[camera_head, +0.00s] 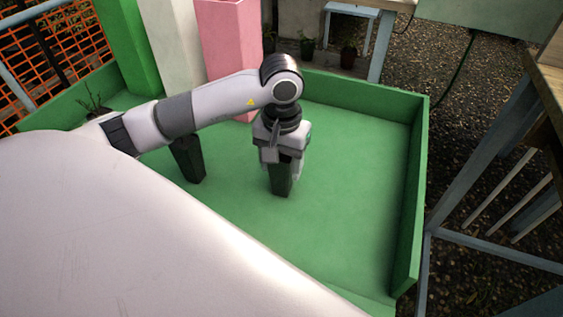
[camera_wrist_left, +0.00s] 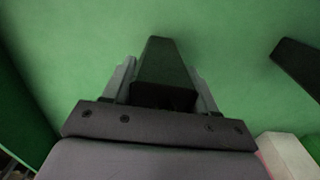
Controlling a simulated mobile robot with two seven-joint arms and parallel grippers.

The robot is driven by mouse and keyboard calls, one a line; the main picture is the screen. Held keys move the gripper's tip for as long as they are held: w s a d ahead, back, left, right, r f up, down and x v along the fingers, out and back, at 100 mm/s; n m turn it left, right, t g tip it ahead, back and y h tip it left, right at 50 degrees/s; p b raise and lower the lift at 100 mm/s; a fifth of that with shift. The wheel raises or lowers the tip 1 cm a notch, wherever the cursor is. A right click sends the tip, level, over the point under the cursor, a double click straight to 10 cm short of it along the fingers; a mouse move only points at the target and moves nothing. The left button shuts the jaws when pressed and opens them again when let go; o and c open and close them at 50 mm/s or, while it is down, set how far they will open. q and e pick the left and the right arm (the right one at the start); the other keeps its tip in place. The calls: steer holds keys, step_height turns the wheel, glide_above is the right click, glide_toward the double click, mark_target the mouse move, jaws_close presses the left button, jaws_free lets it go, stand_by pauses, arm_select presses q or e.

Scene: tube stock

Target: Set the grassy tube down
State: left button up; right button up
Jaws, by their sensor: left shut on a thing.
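My left gripper (camera_head: 283,160) is shut on a dark green, nearly black square tube (camera_head: 281,182). The tube hangs roughly upright below the jaws, over the green floor of the large tray. In the left wrist view the same tube (camera_wrist_left: 164,62) sits between the two grey fingers. Its lower end is close to the tray floor; I cannot tell whether it touches. A similar dark tube (camera_head: 188,160) stands on the floor to the left, partly behind my arm. It also shows at the right of the left wrist view (camera_wrist_left: 299,66). My right gripper is not in view.
The tray has raised green walls (camera_head: 417,180). Tall green (camera_head: 128,45), white (camera_head: 172,40) and pink (camera_head: 232,45) tubes stand at its back left. The floor right of the held tube is clear. A wooden bench (camera_head: 545,85) stands outside on the right.

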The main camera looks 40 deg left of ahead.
arm_select(q)
steer(key=shift+f+b, duration=0.25)
steer(key=shift+b, duration=0.05)
steer(key=o, duration=1.1)
steer(key=shift+r, duration=0.1)
steer(key=shift+o, duration=0.2)
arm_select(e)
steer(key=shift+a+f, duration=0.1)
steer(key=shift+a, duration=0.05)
arm_select(q)
steer(key=shift+r, duration=0.1)
steer(key=shift+r+p, duration=0.2)
steer(key=shift+p, duration=0.25)
step_height(320, 180, up, 11)
steer(key=shift+p, duration=0.9)
steer(key=shift+r, duration=0.35)
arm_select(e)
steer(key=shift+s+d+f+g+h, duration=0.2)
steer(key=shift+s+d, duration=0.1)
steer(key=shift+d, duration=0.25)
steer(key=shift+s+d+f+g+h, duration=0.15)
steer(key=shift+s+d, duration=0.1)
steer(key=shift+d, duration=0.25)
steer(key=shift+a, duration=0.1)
